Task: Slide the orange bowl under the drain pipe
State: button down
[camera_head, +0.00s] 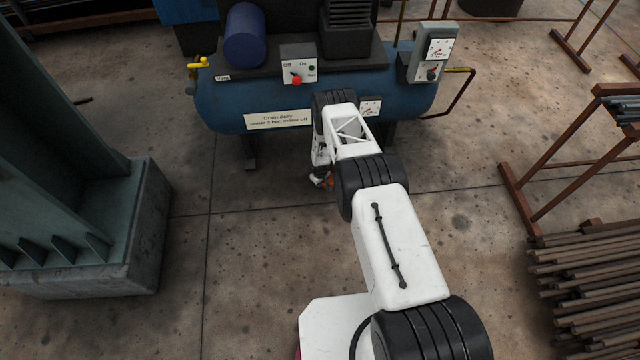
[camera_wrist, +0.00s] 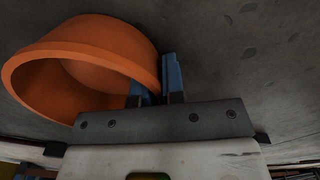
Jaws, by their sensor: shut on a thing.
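The orange bowl (camera_wrist: 95,60) fills the upper left of the wrist view, its opening facing left and towards the camera. My gripper (camera_wrist: 156,80) is shut on the bowl's rim, with one blue finger on each side of the wall. My arm hides most of the bowl there. I cannot make out the drain pipe; the tank's underside is largely hidden.
The tank stands on dark legs (camera_head: 249,152). A brown pipe (camera_head: 463,95) bends down at its right end, and a yellow-handled valve (camera_head: 198,64) is at its left. A green steel column on a concrete block (camera_head: 150,235) stands left. Rods (camera_head: 590,290) lie right. Floor between is clear.

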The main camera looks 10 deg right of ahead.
aim_at(326, 192)
jog(key=shift+s+d, duration=0.1)
jog(key=shift+s, duration=0.05)
jog(key=shift+s+d, duration=0.4)
jog(key=shift+s, duration=0.3)
jog(key=shift+s+d, duration=0.4)
jog(key=shift+s, duration=0.3)
jog(key=shift+s+d, duration=0.4)
jog(key=shift+s, duration=0.3)
jog(key=c, duration=1.1)
grip_release()
jog(key=shift+r, duration=0.2)
jog(key=shift+r, duration=3.7)
